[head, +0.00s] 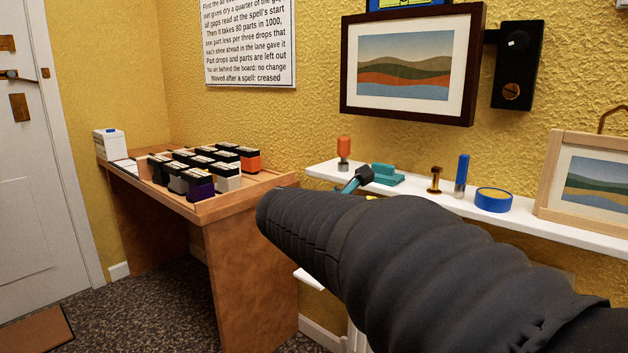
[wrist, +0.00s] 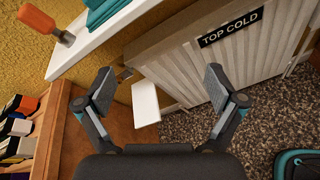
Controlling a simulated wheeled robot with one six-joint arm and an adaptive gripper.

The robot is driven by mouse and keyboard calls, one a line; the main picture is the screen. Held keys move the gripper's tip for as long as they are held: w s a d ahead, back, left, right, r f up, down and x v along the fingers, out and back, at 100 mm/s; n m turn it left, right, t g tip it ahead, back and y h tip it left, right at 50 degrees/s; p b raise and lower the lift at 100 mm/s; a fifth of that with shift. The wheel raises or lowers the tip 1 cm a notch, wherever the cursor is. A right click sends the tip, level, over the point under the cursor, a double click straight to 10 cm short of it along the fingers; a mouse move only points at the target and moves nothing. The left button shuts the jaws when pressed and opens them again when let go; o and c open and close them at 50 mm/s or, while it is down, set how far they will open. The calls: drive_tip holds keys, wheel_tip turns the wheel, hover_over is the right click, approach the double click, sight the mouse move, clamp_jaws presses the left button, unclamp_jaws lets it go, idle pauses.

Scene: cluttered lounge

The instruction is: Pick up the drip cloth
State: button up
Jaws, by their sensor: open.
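A teal, stacked or folded-looking item (head: 386,174) lies on the white wall shelf; I cannot tell whether it is the drip cloth. Part of it shows at the top of the wrist view (wrist: 104,12). I make out no other cloth. My gripper (wrist: 158,88) is open and empty, its two dark fingers spread wide. It points down past the shelf's front edge, over a small white ledge (wrist: 146,102) beside the radiator. In the head view my sleeved arm hides most of the gripper; one finger shows in front of the shelf.
The white shelf (head: 324,171) also holds an orange-handled tool (head: 344,152), a brass piece (head: 435,180), a blue marker (head: 461,176), blue tape (head: 493,199) and a framed picture (head: 588,190). A radiator labelled TOP COLD (wrist: 195,62) stands below. A wooden desk (head: 250,262) with several boxes is left.

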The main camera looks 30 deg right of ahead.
sight(382, 165)
drive_tip(key=w+d+r+n+h, duration=0.1)
drive_tip(key=w+d+n, duration=0.1)
drive_tip(key=w+d, duration=0.1)
drive_tip(key=w+d+r+n+t+h, duration=0.1)
drive_tip(key=w+d+r+n, duration=0.1)
drive_tip(key=w+d, duration=0.2)
drive_tip(key=w+d+r+n+t+h, duration=0.1)
drive_tip(key=w+d+r+n, duration=0.1)
drive_tip(key=w+d, duration=0.1)
drive_tip(key=shift+w+d+h+b, duration=0.25)
drive_tip(key=shift+w+h+b, duration=0.1)
drive_tip(key=shift+w, duration=0.1)
drive_tip(key=shift+x, duration=2.55)
drive_tip(key=shift+s, duration=0.2)
drive_tip(key=c, duration=1.3)
